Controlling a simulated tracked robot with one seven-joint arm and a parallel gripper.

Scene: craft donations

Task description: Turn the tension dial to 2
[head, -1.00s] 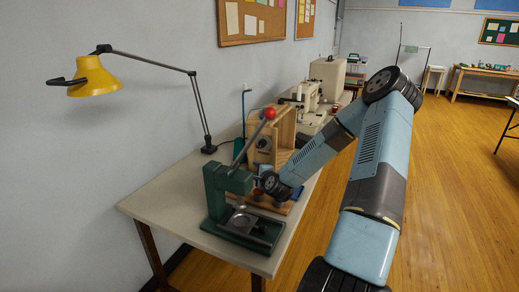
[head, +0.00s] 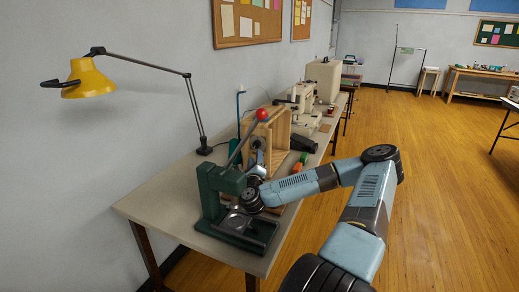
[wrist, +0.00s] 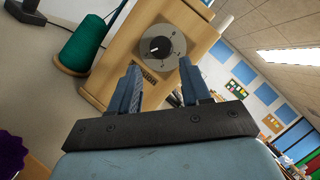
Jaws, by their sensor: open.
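The tension dial is a pale grey disc with a dark centre knob (wrist: 161,45) and a white mark, on the face of a wooden unit (wrist: 183,14). The mark points left in the wrist view; the markings around the disc are too small to read. My gripper (wrist: 159,66) is open, its two blue fingers reaching toward the dial. In that picture the knob appears between and just beyond the fingertips; I see no contact. In the head view my wrist (head: 251,198) is close behind the green press, and the fingers are mostly hidden.
The green lever press (head: 213,190) with its red-knobbed lever stands just in front of my wrist. A green thread cone (wrist: 82,45) stands left of the wooden unit. A yellow lamp (head: 88,78) and sewing machines (head: 303,96) are on the same table (head: 160,198).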

